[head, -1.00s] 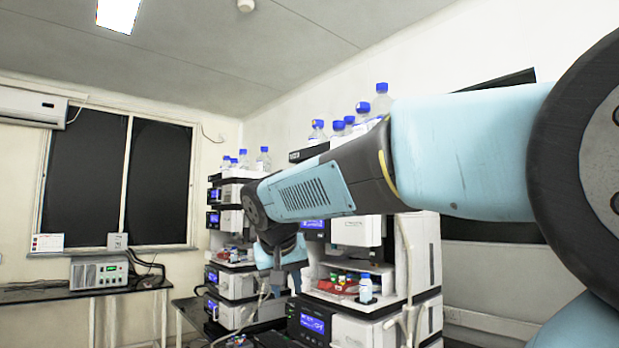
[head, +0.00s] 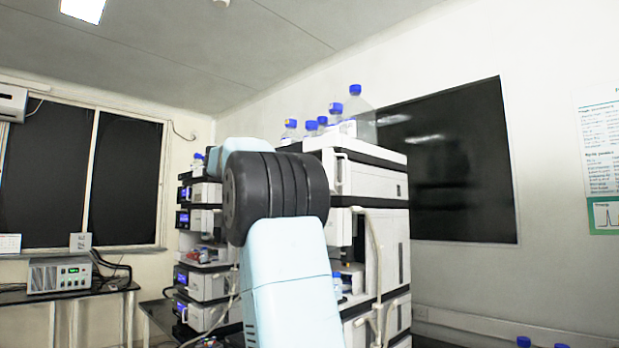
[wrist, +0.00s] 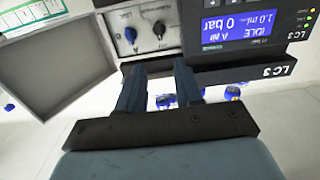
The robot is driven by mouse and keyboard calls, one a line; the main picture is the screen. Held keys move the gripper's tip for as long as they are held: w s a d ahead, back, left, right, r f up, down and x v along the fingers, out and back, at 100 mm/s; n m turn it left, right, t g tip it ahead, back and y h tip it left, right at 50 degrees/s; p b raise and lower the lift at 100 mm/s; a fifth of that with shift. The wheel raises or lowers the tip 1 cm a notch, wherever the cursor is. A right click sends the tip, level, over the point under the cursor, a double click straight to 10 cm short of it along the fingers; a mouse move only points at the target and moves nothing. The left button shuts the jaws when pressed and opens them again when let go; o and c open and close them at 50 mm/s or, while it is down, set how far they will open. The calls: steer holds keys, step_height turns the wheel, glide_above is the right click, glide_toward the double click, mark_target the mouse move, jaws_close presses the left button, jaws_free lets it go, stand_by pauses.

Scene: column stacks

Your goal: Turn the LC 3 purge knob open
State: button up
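In the wrist view, which is upside down, the LC 3 unit shows a lit blue display (wrist: 240,25) reading IDLE and 0 bar. Neither finger visibly touches a knob. In the head view my arm hides the gripper and LC 3's front.
An open grey door (wrist: 50,55) stands left of the knobs in the wrist view. In the head view, blue-capped bottles (head: 335,114) stand on the right stack (head: 365,165). Another stack (head: 205,285) stands left of my arm. A bench instrument (head: 60,275) sits far left.

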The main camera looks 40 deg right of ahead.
steer(key=d, duration=0.9)
steer(key=w+d, duration=0.1)
steer(key=d, duration=0.3)
steer(key=shift+w+d+r, duration=0.1)
steer(key=shift+d+r, duration=0.1)
steer(key=shift+d, duration=0.2)
jaws_close()
